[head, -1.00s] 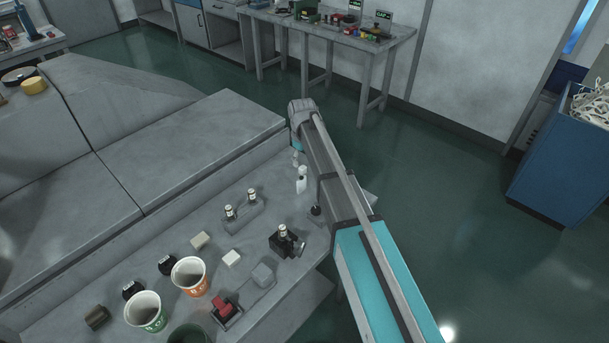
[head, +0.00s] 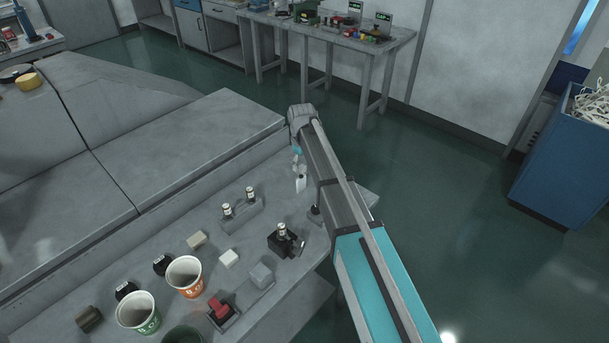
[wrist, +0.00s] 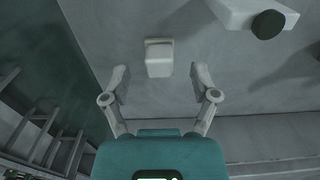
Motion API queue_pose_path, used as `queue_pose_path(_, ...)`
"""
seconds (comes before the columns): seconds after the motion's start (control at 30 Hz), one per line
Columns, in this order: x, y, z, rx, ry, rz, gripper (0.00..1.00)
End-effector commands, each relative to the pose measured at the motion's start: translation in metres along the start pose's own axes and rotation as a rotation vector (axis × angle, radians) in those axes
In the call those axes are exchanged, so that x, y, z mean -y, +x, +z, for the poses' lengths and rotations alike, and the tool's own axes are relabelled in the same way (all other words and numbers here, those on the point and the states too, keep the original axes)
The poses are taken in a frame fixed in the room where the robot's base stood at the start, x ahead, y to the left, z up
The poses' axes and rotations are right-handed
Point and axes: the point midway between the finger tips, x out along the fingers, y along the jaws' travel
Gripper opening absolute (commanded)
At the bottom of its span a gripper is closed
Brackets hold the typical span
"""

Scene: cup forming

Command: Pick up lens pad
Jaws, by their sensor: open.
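A small pale block with a thin plate at its far end (wrist: 159,60), perhaps the lens pad, lies on the grey bench in the wrist view. A small white piece (head: 300,184) beside my arm in the head view looks like the same thing. My gripper (wrist: 159,84) is open and empty, its two grey fingers spread wide. The block lies just beyond the fingertips, centred between them, and no finger touches it. In the head view my gripper (head: 297,158) is partly hidden by my arm, above the bench's far right end.
A pale holder (wrist: 240,12) with a dark round end lies right of the block in the wrist view. On the bench are a black fixture (head: 285,242), small blocks (head: 229,258), an orange-marked cup (head: 186,277) and a green-marked cup (head: 138,313). Open floor lies right.

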Motion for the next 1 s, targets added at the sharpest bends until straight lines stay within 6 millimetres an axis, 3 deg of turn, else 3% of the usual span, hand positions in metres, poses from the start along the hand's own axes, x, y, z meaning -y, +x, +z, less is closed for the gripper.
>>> queue_pose_path(0.27,0.000,0.018,0.000,0.000,0.000,0.000,0.77)
queue_pose_path(0.93,0.000,0.019,0.000,0.000,0.000,0.000,0.77)
queue_pose_path(1.0,0.000,0.019,0.000,0.000,0.000,0.000,0.64)
